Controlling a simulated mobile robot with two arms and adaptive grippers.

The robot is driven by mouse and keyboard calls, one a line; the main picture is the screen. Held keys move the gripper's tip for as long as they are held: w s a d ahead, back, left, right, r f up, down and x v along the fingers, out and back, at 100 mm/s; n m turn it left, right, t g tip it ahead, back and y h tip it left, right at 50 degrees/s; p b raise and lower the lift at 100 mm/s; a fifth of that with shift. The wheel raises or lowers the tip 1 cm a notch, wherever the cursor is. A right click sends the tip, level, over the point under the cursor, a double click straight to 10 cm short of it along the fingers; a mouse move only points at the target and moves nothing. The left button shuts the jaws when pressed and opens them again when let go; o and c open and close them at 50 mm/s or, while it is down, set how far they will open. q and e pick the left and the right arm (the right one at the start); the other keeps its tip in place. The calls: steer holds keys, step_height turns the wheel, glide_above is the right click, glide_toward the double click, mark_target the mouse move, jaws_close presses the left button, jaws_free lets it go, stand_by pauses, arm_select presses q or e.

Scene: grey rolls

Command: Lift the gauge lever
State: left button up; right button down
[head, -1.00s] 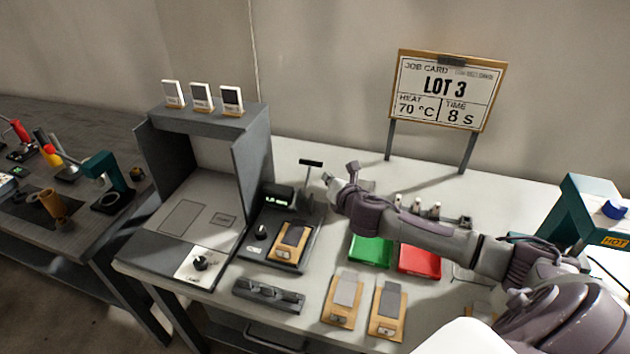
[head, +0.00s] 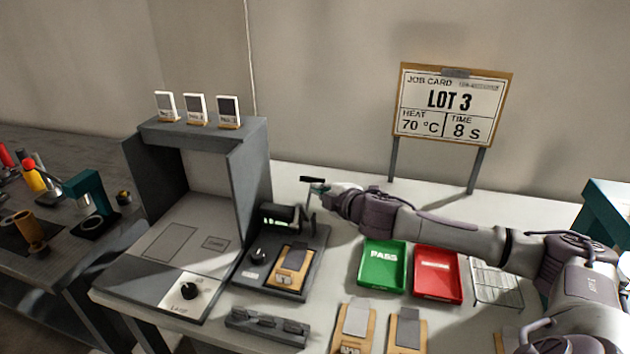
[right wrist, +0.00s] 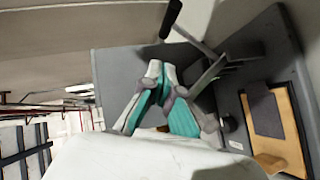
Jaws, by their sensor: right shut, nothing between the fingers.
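The gauge (head: 292,240) is a dark block with a knob, a small display head and a card on a tan backing on its base. Its lever has a black crossbar handle (head: 313,180), standing up at the gauge's back right. My right gripper (head: 328,191) is shut and empty, its fingertips close to the lever just under the handle; I cannot tell if they touch. In the right wrist view the shut teal fingers (right wrist: 155,72) point toward the lever handle (right wrist: 171,18), with a small gap seen between them. My left gripper is not in view.
A grey open booth (head: 200,140) stands left of the gauge. A green PASS tray (head: 385,282), a red tray (head: 437,290) and a wire rack (head: 496,284) lie to the right, below my right arm. A dark holder (head: 266,326) and more cards lie in front.

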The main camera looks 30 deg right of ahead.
mark_target(308, 180)
steer(key=w, duration=0.2)
steer(key=w+d+f, duration=0.1)
steer(key=w, duration=0.1)
steer(key=w+d+f+p, duration=0.1)
steer(key=w, duration=0.1)
steer(key=shift+w+d+f, duration=0.15)
steer(key=shift+f, duration=0.05)
steer(key=shift+w+d+f, duration=0.2)
steer(key=shift+d+f, duration=0.05)
steer(key=shift+d, duration=0.05)
